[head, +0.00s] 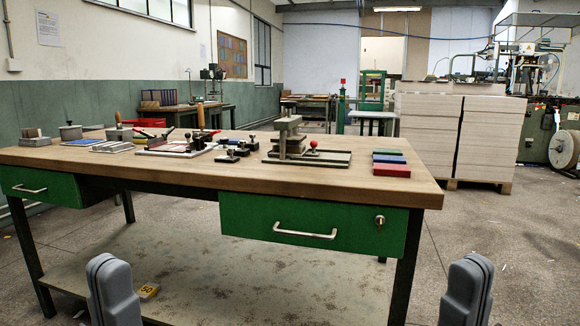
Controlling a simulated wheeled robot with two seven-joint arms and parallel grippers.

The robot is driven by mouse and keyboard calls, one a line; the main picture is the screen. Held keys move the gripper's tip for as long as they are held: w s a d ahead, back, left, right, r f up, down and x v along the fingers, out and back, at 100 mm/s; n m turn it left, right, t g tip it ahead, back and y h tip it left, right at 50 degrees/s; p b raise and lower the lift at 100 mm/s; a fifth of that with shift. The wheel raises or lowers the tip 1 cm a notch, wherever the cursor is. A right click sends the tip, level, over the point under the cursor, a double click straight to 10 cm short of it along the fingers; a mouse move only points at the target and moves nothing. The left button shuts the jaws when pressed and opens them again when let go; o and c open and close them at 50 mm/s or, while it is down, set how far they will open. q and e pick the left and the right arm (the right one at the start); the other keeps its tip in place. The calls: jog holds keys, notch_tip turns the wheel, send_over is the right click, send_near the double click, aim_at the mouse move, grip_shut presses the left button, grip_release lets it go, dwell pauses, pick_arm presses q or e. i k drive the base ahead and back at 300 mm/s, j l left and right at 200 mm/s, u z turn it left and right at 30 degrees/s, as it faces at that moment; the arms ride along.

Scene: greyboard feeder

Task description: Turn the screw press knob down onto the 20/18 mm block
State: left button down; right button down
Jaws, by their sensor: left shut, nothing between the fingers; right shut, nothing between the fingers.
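A grey metal press-like fixture (291,146) stands on a flat plate near the front middle of the workbench. I cannot make out a block marked 20/18 mm. My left gripper (112,264) is shut and empty at the lower left, in front of the bench. My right gripper (472,264) is shut and empty at the lower right. Both are apart from the fixture.
The wooden bench top (130,172) carries several other fixtures at the left. A red block (391,170), a blue block (390,160) and a green block (387,153) lie at its right. Below are green drawers (315,220) and a lower shelf (240,270). Stacked boards (428,135) stand behind.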

aim_at(289, 104)
jog(key=i+j, duration=0.75)
